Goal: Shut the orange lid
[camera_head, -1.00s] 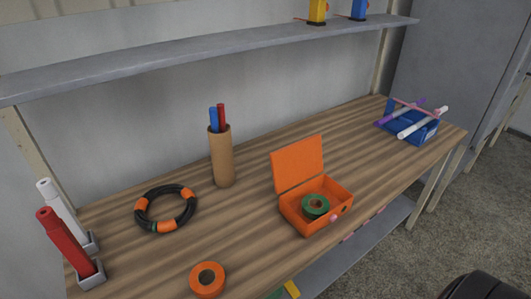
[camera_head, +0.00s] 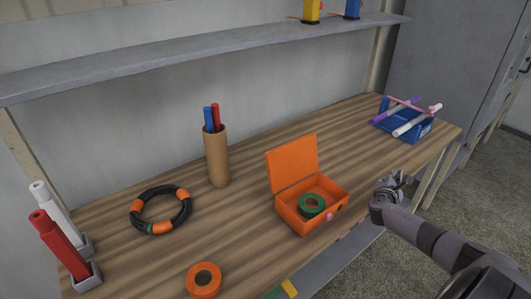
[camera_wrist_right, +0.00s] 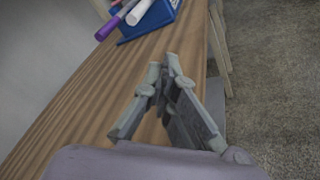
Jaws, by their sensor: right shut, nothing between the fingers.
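The orange lid (camera_head: 292,163) stands up, open, at the back edge of the orange box (camera_head: 304,222) on the wooden table. A green tape roll (camera_head: 311,205) lies inside the box. My right gripper (camera_head: 390,181) is at the table's front right edge, to the right of the box and apart from it. In the right wrist view the right gripper (camera_wrist_right: 170,62) has its fingertips close together, with nothing held; the box is not in that view. My left gripper is not in view.
An orange tape roll (camera_head: 203,280), a black and orange hose ring (camera_head: 161,210) and a brown pen tube (camera_head: 216,157) stand left of the box. A blue holder (camera_head: 402,124) with pens is at the far right. A grey shelf (camera_head: 200,60) runs above.

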